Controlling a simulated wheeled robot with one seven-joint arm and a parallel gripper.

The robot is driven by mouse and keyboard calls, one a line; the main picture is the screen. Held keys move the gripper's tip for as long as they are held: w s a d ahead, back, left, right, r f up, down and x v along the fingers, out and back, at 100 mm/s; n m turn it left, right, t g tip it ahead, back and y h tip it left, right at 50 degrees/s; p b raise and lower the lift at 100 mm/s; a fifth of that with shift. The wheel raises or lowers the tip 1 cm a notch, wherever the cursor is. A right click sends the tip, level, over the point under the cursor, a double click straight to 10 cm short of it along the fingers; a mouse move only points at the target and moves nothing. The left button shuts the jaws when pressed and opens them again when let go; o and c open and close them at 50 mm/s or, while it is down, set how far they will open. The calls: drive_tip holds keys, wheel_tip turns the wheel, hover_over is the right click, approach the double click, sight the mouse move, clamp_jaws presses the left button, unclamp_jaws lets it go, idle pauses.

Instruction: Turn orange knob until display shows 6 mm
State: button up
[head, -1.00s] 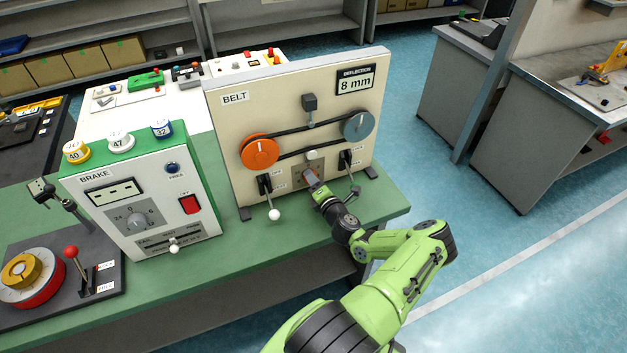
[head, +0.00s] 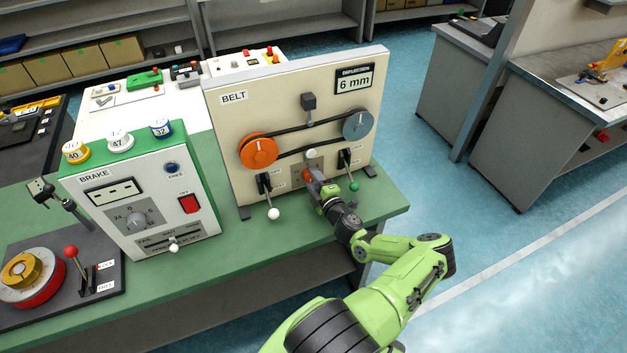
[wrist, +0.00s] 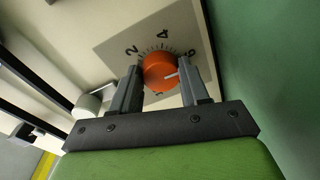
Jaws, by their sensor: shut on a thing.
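The orange knob (wrist: 160,72) sits on a grey scale plate (wrist: 122,42) with the numbers 2, 4 and 6. Its white pointer line is directed toward the right, below the 6 as the picture lies. My gripper (wrist: 163,85) has one finger on each side of the knob and is shut on it. In the head view my gripper (head: 313,182) reaches the lower middle of the BELT panel (head: 225,130) and hides most of the knob. The deflection display (head: 355,80) at the panel's upper right reads 6 mm.
A white-tipped lever (head: 273,213) stands left of my gripper and a green-tipped lever (head: 354,186) close to its right. An orange pulley (head: 258,151) and a grey-blue pulley (head: 358,125) carry a black belt above. The BRAKE box (head: 140,200) stands at the left.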

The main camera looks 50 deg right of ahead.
drive_tip(key=shift+f, duration=0.1)
idle(0.4)
drive_tip(key=o, duration=1)
drive_tip(key=shift+o, duration=0.2)
drive_tip(key=v, duration=1.6)
drive_tip(key=shift+w, duration=0.1)
